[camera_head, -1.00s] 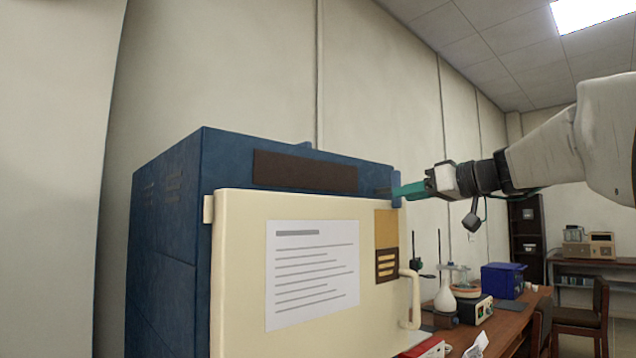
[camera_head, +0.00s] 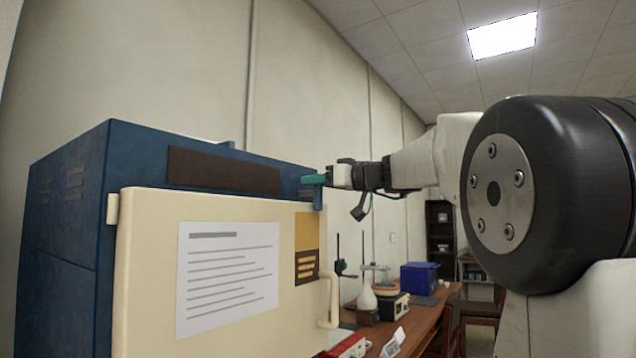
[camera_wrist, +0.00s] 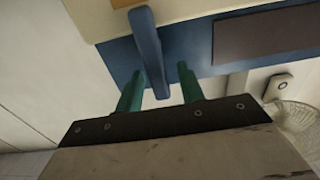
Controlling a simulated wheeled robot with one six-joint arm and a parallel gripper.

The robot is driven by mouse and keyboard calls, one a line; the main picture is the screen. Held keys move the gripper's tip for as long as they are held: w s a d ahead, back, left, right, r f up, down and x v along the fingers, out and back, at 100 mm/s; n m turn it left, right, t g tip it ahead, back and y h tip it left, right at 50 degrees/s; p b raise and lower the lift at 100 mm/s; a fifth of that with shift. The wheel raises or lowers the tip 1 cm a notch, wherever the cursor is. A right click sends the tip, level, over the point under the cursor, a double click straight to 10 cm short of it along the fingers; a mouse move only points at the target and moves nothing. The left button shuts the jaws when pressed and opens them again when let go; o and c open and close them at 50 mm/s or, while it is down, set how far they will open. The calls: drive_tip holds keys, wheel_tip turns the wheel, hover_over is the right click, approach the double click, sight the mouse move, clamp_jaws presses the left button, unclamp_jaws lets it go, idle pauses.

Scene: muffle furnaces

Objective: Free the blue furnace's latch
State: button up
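The blue furnace (camera_head: 68,200) stands at the left in the head view, with its cream door (camera_head: 150,250) shut. Its latch is a blue bar (camera_wrist: 146,35) at the upper door corner by the handle side; it also shows in the head view (camera_head: 317,200). My gripper (camera_wrist: 160,72) is open, with one green finger on each side of the latch bar in the wrist view. Gaps show between the bar and both fingers. In the head view my gripper (camera_head: 316,180) is at the latch, and its fingers hide part of it.
The door handle (camera_head: 332,300) is below the latch. A wooden bench (camera_head: 425,325) behind holds a white flask (camera_head: 367,297), a device and a blue box (camera_head: 419,278). A wall stands close behind the furnace. A wire basket (camera_wrist: 296,117) shows in the wrist view.

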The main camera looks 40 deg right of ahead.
clamp_jaws()
drive_tip(key=shift+w+d+f+m, duration=0.15)
drive_tip(key=shift+d+f+m, duration=0.3)
drive_tip(key=shift+m, duration=2.55)
drive_tip(key=shift+w+d+f+m, duration=0.15)
drive_tip(key=shift+d+f+m, duration=0.3)
drive_tip(key=shift+m, duration=2.55)
drive_tip(key=shift+w+d+f+m, duration=0.15)
drive_tip(key=shift+d+f+m, duration=0.3)
drive_tip(key=shift+m, duration=2.55)
drive_tip(key=shift+a+f, duration=0.1)
unclamp_jaws()
